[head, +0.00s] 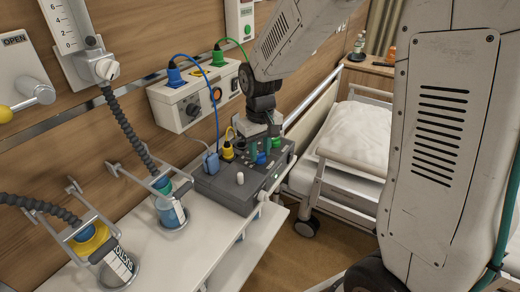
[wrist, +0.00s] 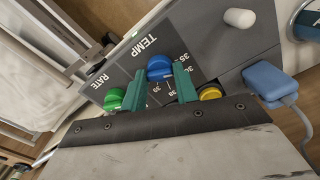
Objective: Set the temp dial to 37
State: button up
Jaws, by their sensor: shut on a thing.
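The temp dial is a blue round knob (wrist: 160,66) beside the word TEMP on a grey control box (head: 222,185). In the wrist view, its printed scale shows numbers such as 35, 38 and 39, partly covered by my fingers. My gripper (wrist: 163,86) has two green fingers, one on each side of the blue knob, shut on it. In the head view, my gripper (head: 258,150) reaches down onto the box top, and the blue knob (head: 261,158) shows between the fingers. I cannot make out which number the dial points to.
A green RATE knob (wrist: 114,99) and a yellow knob (wrist: 210,92) flank the temp dial closely. A white knob (wrist: 239,18) and a blue plug (wrist: 270,80) are on the box too. A wall unit (head: 190,105) stands behind; a bed (head: 345,150) is to the right.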

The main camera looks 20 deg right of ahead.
aim_at(260, 153)
jog(key=m, duration=0.5)
jog(key=shift+m, duration=2.4)
jog(key=o, duration=1)
jog(key=shift+c, duration=0.2)
notch_tip(260, 153, up, 8)
jog(key=shift+f, duration=0.1)
